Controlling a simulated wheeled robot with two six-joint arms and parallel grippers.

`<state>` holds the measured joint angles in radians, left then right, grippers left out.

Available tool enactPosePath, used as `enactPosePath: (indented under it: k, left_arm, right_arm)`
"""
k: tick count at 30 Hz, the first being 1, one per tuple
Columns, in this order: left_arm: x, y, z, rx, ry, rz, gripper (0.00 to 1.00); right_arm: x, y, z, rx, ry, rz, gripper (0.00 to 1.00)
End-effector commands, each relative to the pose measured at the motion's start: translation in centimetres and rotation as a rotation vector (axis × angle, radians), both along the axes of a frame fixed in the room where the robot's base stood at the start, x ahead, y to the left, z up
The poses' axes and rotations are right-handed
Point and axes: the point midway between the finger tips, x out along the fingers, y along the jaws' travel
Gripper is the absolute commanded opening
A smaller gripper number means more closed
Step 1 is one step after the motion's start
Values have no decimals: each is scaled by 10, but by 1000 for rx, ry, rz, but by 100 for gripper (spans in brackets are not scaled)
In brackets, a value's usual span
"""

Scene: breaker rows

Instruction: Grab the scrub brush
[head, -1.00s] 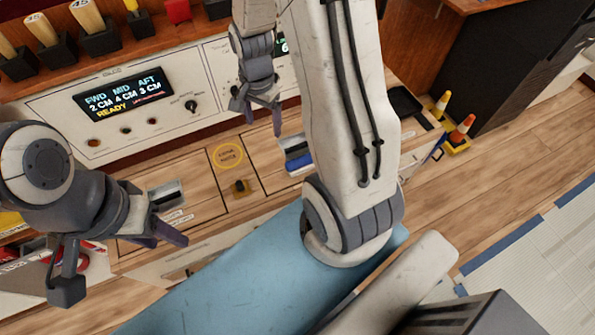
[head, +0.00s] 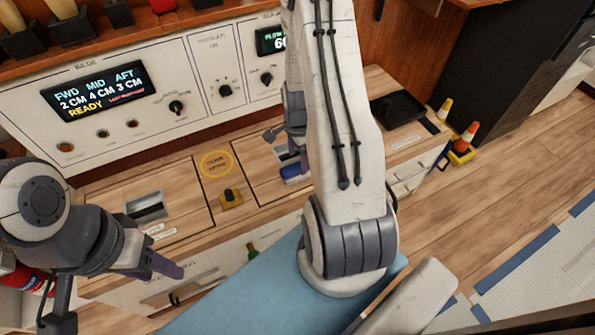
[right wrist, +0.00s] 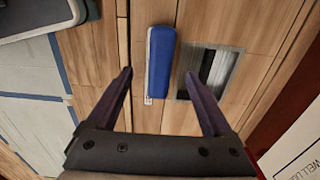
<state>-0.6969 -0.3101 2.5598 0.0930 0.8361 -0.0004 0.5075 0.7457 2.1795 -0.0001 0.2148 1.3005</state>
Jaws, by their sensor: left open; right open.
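The scrub brush, a blue block with a thin pale edge (head: 296,172), lies on the wooden counter beside a metal-framed slot. In the right wrist view the blue brush (right wrist: 161,58) is upright in the picture, between and beyond my right fingertips (right wrist: 158,74). My right gripper (head: 288,146) is open and empty, close to the brush; my own arm hides part of it in the head view. Whether it touches the brush I cannot tell. My left gripper (head: 115,291) is open and empty at the lower left, away from the brush.
A control panel with a display (head: 99,91) and knobs stands behind the counter. A yellow-ringed label (head: 217,164) and a slot (head: 147,206) are left of the brush. A black tray (head: 398,109) lies to the right.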

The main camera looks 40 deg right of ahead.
Motion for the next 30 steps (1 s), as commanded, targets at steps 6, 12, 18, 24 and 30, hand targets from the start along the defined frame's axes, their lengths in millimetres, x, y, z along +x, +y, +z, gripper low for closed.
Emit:
enactPosePath:
  k: [6, 12, 18, 24, 30]
  left_arm:
    - [0, 0, -17, 0, 0, 0, 50]
    - [0, 0, -19, 0, 0, 0, 50]
    - [0, 0, -19, 0, 0, 0, 50]
    - [0, 0, -19, 0, 0, 0, 50]
    - [0, 0, -18, 0, 0, 0, 50]
  right_arm:
    - [0, 0, -37, 2, 4, 1, 85]
    - [1, 0, -46, 0, 1, 1, 85]
    - [1, 0, -45, 0, 1, 1, 54]
    - [1, 0, -45, 0, 1, 1, 0]
    - [1, 0, -44, 0, 1, 1, 0]
